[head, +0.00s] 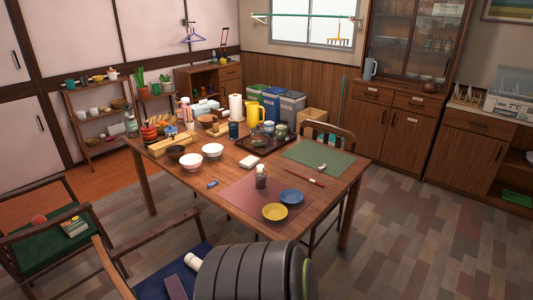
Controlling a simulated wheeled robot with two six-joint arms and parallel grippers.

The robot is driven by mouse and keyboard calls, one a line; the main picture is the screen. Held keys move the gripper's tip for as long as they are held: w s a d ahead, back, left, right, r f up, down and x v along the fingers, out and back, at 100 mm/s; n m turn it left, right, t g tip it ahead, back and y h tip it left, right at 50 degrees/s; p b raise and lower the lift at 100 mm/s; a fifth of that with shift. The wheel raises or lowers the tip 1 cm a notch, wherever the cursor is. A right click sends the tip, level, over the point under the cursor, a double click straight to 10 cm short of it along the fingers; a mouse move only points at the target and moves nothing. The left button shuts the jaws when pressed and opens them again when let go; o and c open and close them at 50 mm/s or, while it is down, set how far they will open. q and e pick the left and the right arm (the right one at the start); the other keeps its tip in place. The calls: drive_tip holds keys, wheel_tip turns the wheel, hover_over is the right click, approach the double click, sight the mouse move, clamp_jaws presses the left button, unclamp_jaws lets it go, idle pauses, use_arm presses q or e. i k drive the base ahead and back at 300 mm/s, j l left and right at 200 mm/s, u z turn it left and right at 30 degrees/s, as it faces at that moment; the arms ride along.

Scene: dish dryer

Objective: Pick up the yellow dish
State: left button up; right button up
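The yellow dish (275,212) is small, round and shallow. It lies on the reddish-brown placemat (242,200) near the front edge of the wooden table. A blue dish (291,196) lies just behind it to the right. Nothing covers the yellow dish. Neither of my grippers can be made out in the head view.
A dark seasoning bottle (261,178) stands behind the yellow dish. Red chopsticks (304,177) and a green placemat (318,160) lie farther back. White bowls (191,162) and a yellow pitcher (254,113) are also on the table. Chairs (55,232) stand at the left.

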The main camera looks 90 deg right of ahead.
sight(272, 212)
drive_tip(key=z, duration=1.85)
